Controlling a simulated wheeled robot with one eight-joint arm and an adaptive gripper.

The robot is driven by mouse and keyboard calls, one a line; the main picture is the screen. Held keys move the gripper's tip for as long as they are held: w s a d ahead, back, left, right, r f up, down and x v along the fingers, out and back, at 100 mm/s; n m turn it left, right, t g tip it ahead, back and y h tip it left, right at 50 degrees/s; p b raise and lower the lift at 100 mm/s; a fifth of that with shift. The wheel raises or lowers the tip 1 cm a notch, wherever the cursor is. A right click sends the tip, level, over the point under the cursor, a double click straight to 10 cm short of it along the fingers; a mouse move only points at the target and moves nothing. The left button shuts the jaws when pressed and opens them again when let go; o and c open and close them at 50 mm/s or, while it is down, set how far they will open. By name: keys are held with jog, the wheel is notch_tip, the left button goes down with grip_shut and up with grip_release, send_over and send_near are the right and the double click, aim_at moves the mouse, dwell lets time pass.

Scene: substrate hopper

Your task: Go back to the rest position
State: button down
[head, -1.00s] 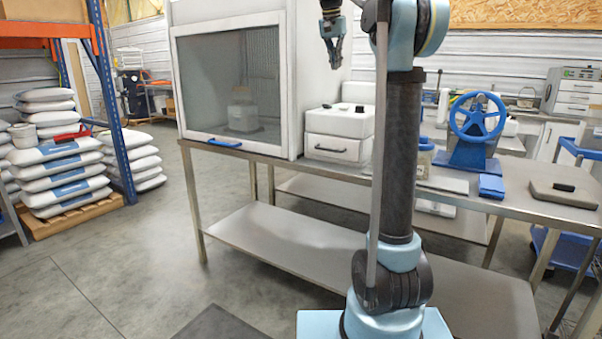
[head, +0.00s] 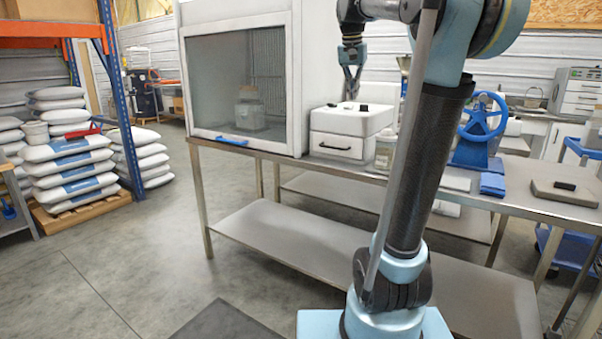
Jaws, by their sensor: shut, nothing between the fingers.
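My gripper (head: 351,84) shows in the head view, pointing down in front of the wall, just above the white box with a drawer (head: 335,146) on the bench. Its fingers are close together and hold nothing. It looks apart from the box, though the gap in depth is hard to judge. My arm leans to the right from its base, with the elbow high at the top right and the forearm reaching left.
The steel bench (head: 520,202) carries a blue handwheel device (head: 482,130) and a grey slab (head: 575,199). Stacked sacks (head: 70,170) stand at left. The floor at left is clear.

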jog(key=s+f+n, duration=0.2)
jog(key=s+f, duration=1.4)
jog(key=f, duration=0.4)
jog(key=s+d+f+n+y, duration=0.1)
jog(key=s+f+n, duration=0.1)
jog(key=s+f, duration=1.3)
notch_tip(320, 180, down, 5)
jog(key=shift+s+d+r+n, duration=0.15)
jog(key=shift+s+d+n, duration=0.1)
jog(key=shift+s+n, duration=0.15)
